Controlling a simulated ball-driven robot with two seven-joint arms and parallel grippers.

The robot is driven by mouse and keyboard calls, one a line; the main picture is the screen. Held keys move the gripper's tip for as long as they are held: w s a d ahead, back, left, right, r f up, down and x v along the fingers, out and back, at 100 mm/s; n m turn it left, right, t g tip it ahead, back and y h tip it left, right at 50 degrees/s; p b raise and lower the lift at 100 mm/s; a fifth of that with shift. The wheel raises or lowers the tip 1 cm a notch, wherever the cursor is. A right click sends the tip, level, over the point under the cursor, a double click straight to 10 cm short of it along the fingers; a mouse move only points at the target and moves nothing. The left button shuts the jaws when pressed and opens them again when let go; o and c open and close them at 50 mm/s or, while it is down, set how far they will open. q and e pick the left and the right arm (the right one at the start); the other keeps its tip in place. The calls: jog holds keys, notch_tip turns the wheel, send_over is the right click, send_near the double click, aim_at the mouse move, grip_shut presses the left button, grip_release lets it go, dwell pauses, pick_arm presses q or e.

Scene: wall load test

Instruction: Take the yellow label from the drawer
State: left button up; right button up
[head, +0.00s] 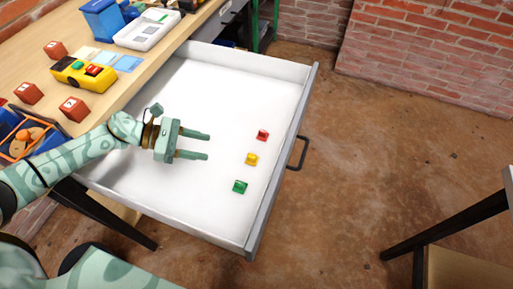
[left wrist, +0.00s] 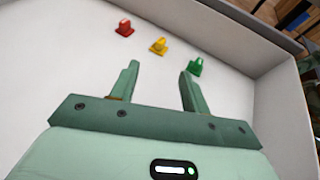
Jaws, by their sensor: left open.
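The yellow label (head: 251,159) is a small clip-like piece on the white floor of the open drawer (head: 190,95). It lies between a red label (head: 263,135) and a green label (head: 240,187). My left gripper (head: 208,146) is open and empty over the drawer, left of the yellow label and apart from it. In the left wrist view the yellow label (left wrist: 159,46) shows beyond the fingertips (left wrist: 160,68), between the red label (left wrist: 124,28) and the green label (left wrist: 196,66). My right gripper is not in view.
The drawer's walls surround the labels, with a handle (head: 298,153) on its front. The wooden table (head: 40,75) at the left holds red cubes (head: 74,109), a yellow device (head: 84,73) and other items. The drawer floor around the labels is clear.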

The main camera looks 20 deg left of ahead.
pick_arm(q)
jog(key=b, duration=0.1)
send_near(250, 155)
jog(key=x, duration=0.4)
jog(key=shift+w+d+f, duration=0.15)
jog(key=shift+d+f, duration=0.1)
jog(key=shift+w+d+f, duration=0.2)
jog(key=shift+d, duration=0.35)
jog(key=b+x, duration=0.1)
jog(key=x, duration=0.3)
jog(key=shift+w+d+f, duration=0.1)
jog(key=shift+d, duration=0.2)
grip_shut()
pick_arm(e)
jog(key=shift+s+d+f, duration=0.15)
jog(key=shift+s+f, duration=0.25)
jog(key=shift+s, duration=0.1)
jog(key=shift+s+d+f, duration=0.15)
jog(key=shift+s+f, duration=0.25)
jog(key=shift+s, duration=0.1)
